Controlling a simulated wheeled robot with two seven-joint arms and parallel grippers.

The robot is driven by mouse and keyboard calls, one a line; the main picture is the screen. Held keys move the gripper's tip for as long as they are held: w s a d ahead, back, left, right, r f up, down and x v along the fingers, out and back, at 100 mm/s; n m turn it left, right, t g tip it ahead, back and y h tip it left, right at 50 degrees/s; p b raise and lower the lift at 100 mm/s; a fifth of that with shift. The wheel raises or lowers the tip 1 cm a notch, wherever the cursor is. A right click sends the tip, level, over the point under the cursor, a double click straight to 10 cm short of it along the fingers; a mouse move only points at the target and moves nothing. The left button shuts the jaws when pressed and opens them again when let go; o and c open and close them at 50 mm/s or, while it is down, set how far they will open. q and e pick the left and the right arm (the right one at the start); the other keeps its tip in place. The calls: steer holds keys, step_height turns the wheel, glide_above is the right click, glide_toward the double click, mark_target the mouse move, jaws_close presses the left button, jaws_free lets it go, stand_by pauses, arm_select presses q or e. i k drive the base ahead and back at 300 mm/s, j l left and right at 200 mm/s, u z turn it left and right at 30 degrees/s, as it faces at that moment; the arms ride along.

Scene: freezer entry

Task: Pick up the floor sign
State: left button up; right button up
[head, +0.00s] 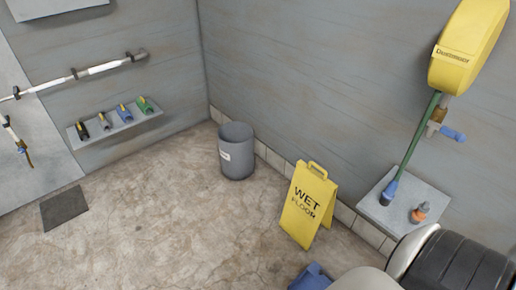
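The floor sign (309,205) is a yellow A-frame board with a handle at its top and the words "WET FLOOR" in dark letters. It stands upright on the floor near the right wall, right of centre in the head view. Nothing touches its handle.
A grey bin (236,152) stands in the corner behind the sign. A blue object (312,279) lies at the bottom edge, partly cut off. The floor left of the sign is clear.

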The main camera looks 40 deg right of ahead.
mark_target(311, 201)
steer(key=i, duration=0.65)
steer(key=i+j+z, duration=0.15)
steer(key=i, duration=0.55)
steer(key=i+z, duration=0.25)
steer(key=z, duration=0.15)
steer(key=i+z, duration=0.2)
steer(key=z, duration=0.25)
steer(key=i+j+z, duration=0.2)
steer(key=z, duration=0.2)
steer(key=i+j+z, duration=0.2)
steer(key=z, duration=0.2)
